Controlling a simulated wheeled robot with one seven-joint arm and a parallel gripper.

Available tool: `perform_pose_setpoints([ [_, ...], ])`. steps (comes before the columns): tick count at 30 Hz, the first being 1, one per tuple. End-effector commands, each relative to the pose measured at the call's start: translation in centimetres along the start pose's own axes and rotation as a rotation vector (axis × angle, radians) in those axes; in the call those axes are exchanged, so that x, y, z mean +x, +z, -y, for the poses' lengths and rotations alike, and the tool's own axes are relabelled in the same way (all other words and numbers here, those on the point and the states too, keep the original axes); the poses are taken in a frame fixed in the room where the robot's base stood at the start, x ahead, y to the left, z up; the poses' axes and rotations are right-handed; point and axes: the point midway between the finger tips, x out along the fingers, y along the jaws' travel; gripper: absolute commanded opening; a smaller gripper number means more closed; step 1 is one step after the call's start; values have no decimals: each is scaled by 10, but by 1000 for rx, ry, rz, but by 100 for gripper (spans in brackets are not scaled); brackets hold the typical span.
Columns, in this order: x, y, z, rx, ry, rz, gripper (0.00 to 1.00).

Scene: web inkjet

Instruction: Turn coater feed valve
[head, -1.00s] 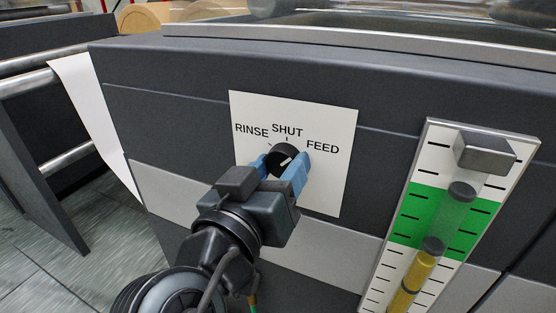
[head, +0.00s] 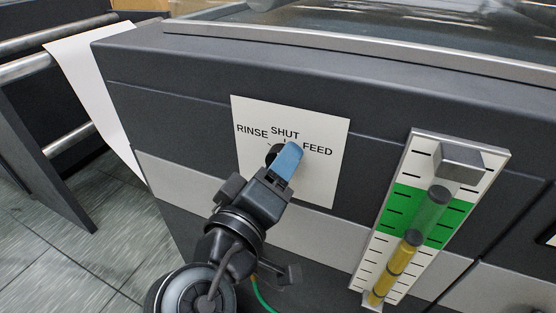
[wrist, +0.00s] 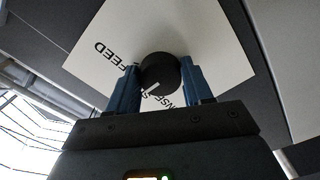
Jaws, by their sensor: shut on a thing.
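The black round valve knob (wrist: 160,72) sits on a white plate (head: 248,112) marked RINSE, SHUT and FEED. My gripper (head: 283,160) is shut on the knob; the wrist view shows its two blue fingers (wrist: 160,88) on either side of it. In the head view the near finger covers most of the knob (head: 271,153) and its pointer. In the wrist view the white pointer line shows toward the lower left, between the FEED and RINSE lettering; the SHUT lettering there is mostly hidden.
A level gauge (head: 462,157) with a green band stands right of the plate. White paper web (head: 95,85) and metal rollers (head: 60,38) are at left. Open tiled floor (head: 95,255) lies lower left.

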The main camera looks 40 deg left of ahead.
Motion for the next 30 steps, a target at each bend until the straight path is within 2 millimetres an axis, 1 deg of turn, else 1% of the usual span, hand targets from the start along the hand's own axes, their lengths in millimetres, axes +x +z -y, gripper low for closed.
perform_pose_setpoints([
  [17, 0, -1, 0, -30, -1, -4, 20],
  [18, 0, -1, 0, -30, -1, -4, 53],
  [25, 0, -1, 0, -30, 0, -2, 75],
  [30, 0, 0, 0, -30, 0, -1, 75],
])
